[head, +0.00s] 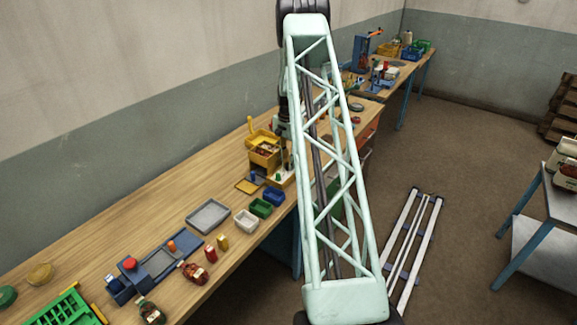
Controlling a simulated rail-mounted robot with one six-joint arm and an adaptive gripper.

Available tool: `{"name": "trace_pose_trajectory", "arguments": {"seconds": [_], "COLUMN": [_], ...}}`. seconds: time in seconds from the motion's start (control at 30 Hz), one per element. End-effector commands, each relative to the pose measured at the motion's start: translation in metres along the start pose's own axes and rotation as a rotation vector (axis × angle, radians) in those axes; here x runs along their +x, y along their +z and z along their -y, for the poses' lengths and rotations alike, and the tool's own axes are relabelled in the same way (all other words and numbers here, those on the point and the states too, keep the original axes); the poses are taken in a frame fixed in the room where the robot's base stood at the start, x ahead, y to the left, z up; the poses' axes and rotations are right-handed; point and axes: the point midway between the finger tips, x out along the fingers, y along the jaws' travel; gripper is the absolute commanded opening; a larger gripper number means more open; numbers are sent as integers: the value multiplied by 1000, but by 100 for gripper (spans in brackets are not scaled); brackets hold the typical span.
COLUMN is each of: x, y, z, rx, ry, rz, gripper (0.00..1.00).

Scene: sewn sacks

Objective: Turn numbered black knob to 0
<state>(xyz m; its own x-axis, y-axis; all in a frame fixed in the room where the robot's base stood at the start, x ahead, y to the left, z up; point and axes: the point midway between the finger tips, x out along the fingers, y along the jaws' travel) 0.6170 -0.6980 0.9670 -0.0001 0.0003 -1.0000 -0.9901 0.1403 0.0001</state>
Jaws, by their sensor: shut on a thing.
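My mint-green lattice arm link stands upright through the middle of the head view and covers part of the bench behind it. My gripper's fingers cannot be made out; they are hidden or too small to tell. A yellow device (262,150) with bins stands on the wooden bench (145,205), just left of my arm link. Dark and pale green parts show above and beside it, partly behind the link. The numbered black knob cannot be made out, so its setting cannot be read.
A grey tray (208,215), a white bin (246,221), a green bin (261,208) and a blue bin (273,196) sit along the bench. A blue fixture (160,262) and a green crate (68,308) are nearer. Pale rails (405,252) lie on the floor at right.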

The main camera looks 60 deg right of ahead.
Motion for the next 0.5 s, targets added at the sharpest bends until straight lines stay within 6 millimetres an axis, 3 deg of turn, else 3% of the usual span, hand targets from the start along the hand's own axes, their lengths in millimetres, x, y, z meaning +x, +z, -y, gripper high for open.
{"name": "trace_pose_trajectory", "arguments": {"seconds": [0.5], "x": [2], "y": [0], "z": [0], "rx": [-399], "ry": [0], "rz": [0], "gripper": [7]}}
